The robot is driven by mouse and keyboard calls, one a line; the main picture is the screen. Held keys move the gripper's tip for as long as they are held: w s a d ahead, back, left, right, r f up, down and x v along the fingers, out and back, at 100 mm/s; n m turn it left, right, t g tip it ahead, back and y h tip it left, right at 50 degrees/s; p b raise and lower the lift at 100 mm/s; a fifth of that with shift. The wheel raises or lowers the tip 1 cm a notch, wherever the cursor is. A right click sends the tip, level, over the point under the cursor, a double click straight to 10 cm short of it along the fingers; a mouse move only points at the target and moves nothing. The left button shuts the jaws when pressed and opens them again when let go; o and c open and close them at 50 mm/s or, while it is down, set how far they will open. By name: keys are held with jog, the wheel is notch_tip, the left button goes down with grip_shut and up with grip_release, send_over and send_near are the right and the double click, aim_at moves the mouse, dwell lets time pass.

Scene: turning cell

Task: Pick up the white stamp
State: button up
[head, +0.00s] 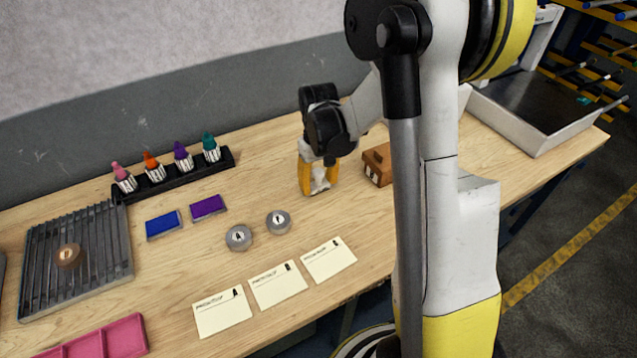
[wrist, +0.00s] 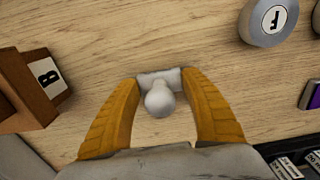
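The white stamp (wrist: 160,98) is between the two yellow fingers of my gripper (wrist: 160,84) in the wrist view. Its round knob points toward the camera, and a fingertip meets each end of its pale block base, with no clear gap at either side. My gripper looks shut on it. In the head view my gripper (head: 318,186) points down at the wooden table, left of a brown block, and a bit of the white stamp (head: 320,181) shows between the fingers. I cannot tell whether its base touches the table.
A brown block marked B (wrist: 30,88) stands close beside my gripper; it also shows in the head view (head: 377,164). Two grey round stamps (head: 238,237) (head: 278,221), cards (head: 278,284), ink pads (head: 163,225) and a bottle rack (head: 190,171) lie left. A grey tray (head: 540,140) stands right.

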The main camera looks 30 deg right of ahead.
aim_at(320, 174)
jog(key=shift+c, duration=1.1)
jog(key=shift+r+p, duration=0.3)
jog(key=shift+r, duration=0.3)
jog(key=r+p, duration=0.1)
jog(key=r, duration=0.1)
jog(key=s+r, duration=0.1)
jog(key=shift+r+p, duration=0.35)
jog(key=shift+r, duration=0.05)
jog(key=s+r+p, duration=0.3)
jog(key=s+r, duration=0.3)
jog(key=s, duration=0.4)
jog(key=shift+s+a, duration=0.3)
jog(key=shift+a, duration=0.05)
